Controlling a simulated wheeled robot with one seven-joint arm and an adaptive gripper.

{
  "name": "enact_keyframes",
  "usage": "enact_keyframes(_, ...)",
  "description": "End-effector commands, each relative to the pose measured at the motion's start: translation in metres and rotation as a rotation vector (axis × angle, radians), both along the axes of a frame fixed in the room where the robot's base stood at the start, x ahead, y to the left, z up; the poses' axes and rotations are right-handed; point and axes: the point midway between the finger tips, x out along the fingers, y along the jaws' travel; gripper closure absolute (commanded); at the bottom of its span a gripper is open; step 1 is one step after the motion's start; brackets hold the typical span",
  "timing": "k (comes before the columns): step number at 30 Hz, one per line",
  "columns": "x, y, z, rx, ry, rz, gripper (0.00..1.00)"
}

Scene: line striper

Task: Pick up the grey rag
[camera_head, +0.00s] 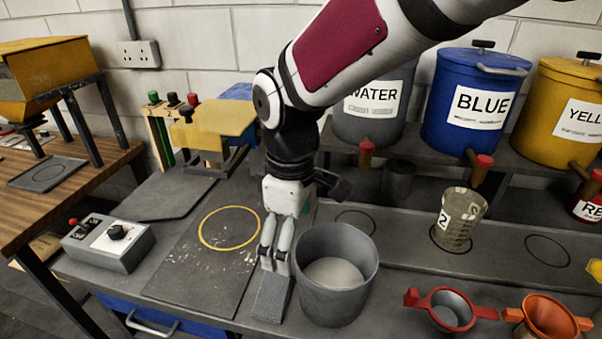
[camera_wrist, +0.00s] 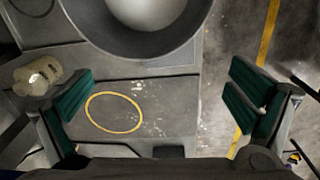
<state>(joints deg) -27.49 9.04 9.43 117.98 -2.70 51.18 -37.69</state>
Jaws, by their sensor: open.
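The grey rag (camera_head: 272,299) lies flat as a narrow strip at the front of the bench, between the grey bucket (camera_head: 337,290) and the dark mat. In the wrist view, what looks like the rag (camera_wrist: 172,64) shows as a faint grey patch just below the bucket's rim, partly covered by it. My gripper (camera_head: 274,262) points down, and its fingers overlap the rag's far end in the head view. In the wrist view my gripper (camera_wrist: 158,105) has its fingers wide apart with nothing between them. Its height above the rag is hard to judge.
The bucket stands close beside my fingers. The mat with a yellow ring (camera_head: 229,228) and a control box (camera_head: 110,243) are to the left. A beaker (camera_head: 461,219) and red and orange funnel-like cups (camera_head: 450,310) are to the right. Labelled drums (camera_head: 475,105) stand behind.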

Motion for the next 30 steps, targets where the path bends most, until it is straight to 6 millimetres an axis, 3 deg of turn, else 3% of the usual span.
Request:
enact_keyframes(1, 0.002, 0.010, -0.012, -0.006, 0.014, 0.040, 0.00)
enact_keyframes(6, 0.001, 0.024, -0.030, -0.014, 0.035, 0.104, 0.00)
enact_keyframes(18, 0.000, 0.024, -0.097, -0.016, 0.037, 0.104, 0.00)
enact_keyframes(26, 0.000, 0.024, -0.115, -0.014, 0.035, 0.104, 0.00)
enact_keyframes(30, -0.002, 0.026, -0.133, -0.016, 0.038, 0.104, 0.00)
